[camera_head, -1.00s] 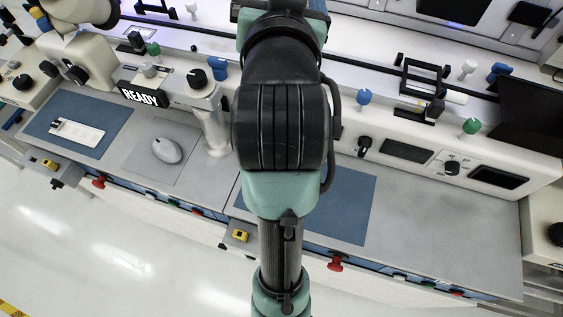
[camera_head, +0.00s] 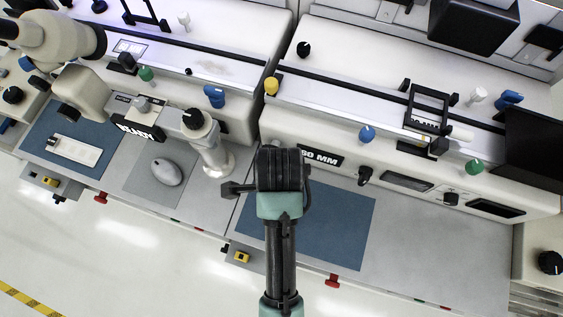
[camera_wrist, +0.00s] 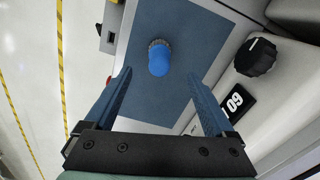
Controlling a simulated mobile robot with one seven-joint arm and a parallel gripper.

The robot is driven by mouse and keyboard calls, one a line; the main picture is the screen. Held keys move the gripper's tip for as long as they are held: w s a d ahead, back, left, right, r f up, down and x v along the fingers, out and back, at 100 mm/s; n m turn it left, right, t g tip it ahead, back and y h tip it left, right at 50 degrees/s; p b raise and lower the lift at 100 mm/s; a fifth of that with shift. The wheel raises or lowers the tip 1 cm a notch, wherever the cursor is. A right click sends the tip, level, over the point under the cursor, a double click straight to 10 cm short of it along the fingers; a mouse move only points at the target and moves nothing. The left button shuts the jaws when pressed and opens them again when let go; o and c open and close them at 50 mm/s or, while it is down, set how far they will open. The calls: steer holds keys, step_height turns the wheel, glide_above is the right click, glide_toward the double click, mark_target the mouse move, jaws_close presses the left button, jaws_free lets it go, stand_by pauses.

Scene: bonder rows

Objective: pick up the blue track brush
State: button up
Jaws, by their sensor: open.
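The blue track brush (camera_wrist: 158,60) shows in the wrist view as a blue rounded handle with a dark bristly rim at its far side. It is over the blue mat (camera_wrist: 205,30), seen nearly end-on. My gripper (camera_wrist: 161,76) is open, one finger to each side in the picture, and nothing is between the pads. The brush appears just beyond the fingertips, roughly midway between them; I cannot tell the exact gap. In the head view the mat (camera_head: 340,225) lies on the bench, and my arm hides the brush and the fingers.
A black knob (camera_wrist: 255,57) and the machine front stand close to the right finger in the wrist view. In the head view a grey mouse (camera_head: 166,171) and a microscope-like post (camera_head: 212,155) are left of my arm. Bare bench (camera_head: 445,245) lies to the right.

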step_height(320, 180, down, 11)
steer(key=shift+d+f+p, duration=0.1)
steer(key=shift+f+p, duration=0.1)
steer(key=shift+p, duration=0.4)
jaws_close()
stand_by(0.3)
